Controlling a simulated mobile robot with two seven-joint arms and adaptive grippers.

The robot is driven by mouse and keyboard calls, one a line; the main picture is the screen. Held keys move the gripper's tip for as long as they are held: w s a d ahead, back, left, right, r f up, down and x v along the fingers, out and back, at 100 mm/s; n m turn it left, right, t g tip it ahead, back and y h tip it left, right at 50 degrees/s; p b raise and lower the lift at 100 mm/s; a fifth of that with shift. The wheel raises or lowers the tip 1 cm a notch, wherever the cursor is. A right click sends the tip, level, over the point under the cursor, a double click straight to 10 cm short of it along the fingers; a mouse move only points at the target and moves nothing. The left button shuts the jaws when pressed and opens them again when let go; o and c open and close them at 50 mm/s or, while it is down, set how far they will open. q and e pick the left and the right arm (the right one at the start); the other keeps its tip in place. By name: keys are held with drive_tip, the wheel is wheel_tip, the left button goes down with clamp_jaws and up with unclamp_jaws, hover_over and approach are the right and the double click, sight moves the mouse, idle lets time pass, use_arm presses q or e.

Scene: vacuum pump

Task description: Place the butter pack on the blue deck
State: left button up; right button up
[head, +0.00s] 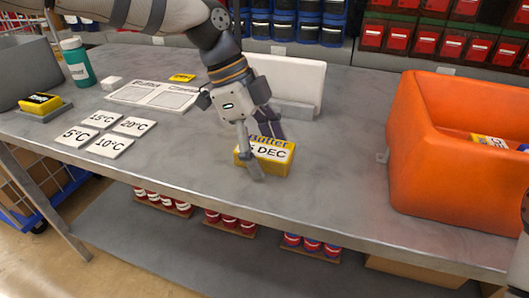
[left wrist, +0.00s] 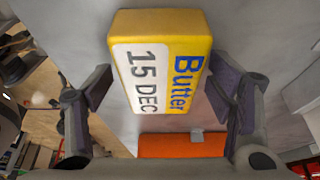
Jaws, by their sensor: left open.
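The yellow butter pack (head: 264,167), labelled "Butter" and "15 DEC", sits on the grey table near its front edge. My left gripper (head: 262,150) is open and comes down over it, with one finger in front of the pack and the other behind. In the left wrist view the butter pack (left wrist: 162,62) shows between the two open fingers (left wrist: 165,95), with gaps at both sides. A blue low platform (head: 38,216) stands on the floor at the lower left, partly hidden by the table and cardboard boxes. My right gripper cannot be made out.
An orange bin (head: 440,165) stands at the table's right. A white upright panel (head: 305,82) stands behind the gripper. Temperature cards (head: 110,145), a green bottle (head: 77,65) and a yellow pack on a grey block (head: 42,102) are at the left. The table's front middle is mostly clear.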

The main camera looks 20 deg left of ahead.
use_arm(q)
drive_tip(key=shift+s+f, duration=0.1)
drive_tip(key=shift+f, duration=0.05)
drive_tip(key=c, duration=1.6)
